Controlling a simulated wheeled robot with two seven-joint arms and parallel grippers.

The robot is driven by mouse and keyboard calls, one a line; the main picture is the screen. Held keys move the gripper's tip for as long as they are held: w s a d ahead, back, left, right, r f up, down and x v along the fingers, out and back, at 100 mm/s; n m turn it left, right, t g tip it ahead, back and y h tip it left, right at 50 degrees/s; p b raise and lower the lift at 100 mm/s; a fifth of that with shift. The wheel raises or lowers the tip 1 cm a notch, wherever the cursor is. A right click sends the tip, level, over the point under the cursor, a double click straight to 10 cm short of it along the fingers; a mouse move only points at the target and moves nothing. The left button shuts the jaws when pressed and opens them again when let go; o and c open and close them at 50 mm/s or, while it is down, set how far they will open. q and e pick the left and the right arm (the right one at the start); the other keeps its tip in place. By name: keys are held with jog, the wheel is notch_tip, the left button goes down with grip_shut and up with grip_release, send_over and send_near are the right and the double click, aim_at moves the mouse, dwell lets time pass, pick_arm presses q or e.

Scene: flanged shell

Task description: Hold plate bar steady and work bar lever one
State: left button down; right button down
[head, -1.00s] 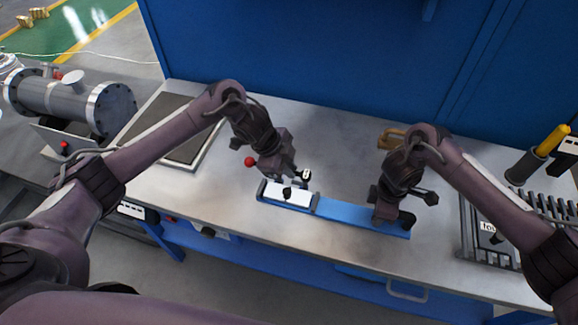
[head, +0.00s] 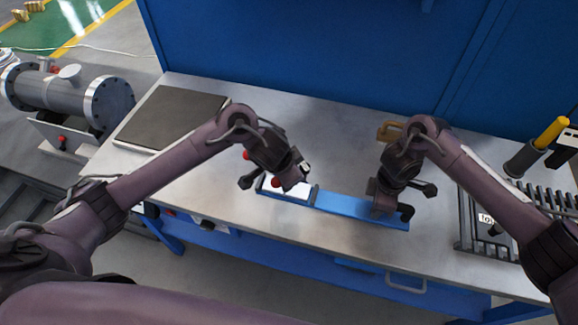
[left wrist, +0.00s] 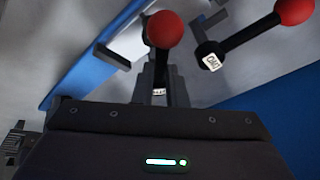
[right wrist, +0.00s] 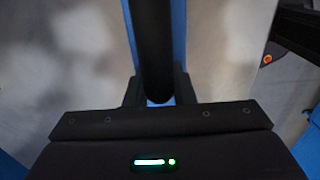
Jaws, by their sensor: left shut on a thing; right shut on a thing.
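The blue plate bar (head: 345,204) lies on the bench, with a white block (head: 292,192) at its left end and a black handle (head: 406,213) at its right end. My right gripper (head: 384,208) is shut on this handle; the right wrist view shows the black handle (right wrist: 152,45) between the fingers, over the blue bar. My left gripper (head: 290,185) is shut at the white block on a lever with a red knob (left wrist: 165,29). A second red-knobbed lever (left wrist: 255,38) with a small label stands beside it in the left wrist view. The left fingertips are partly hidden.
A dark flat pad (head: 172,117) lies at the bench's back left. A slotted black rack (head: 485,222) and a holder with a yellow handle (head: 552,138) are at the right. A yellow-brown piece (head: 388,131) lies behind my right gripper. The front middle of the bench is clear.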

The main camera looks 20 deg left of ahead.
pick_arm(q)
jog(key=n, duration=0.1)
jog(key=d+n+y, duration=0.1)
jog(key=shift+s+d+n, duration=0.15)
jog(key=shift+s+n, duration=0.2)
jog(key=shift+n, duration=0.05)
jog(key=shift+s+d+n+y, duration=0.1)
jog(key=shift+d+n+y, duration=0.45)
jog(key=shift+n, duration=0.55)
jog(key=shift+d+n+y, duration=0.1)
jog(key=shift+n+y, duration=0.25)
jog(key=shift+n, duration=0.45)
jog(key=c, duration=1.5)
grip_release()
jog(key=shift+o, duration=0.2)
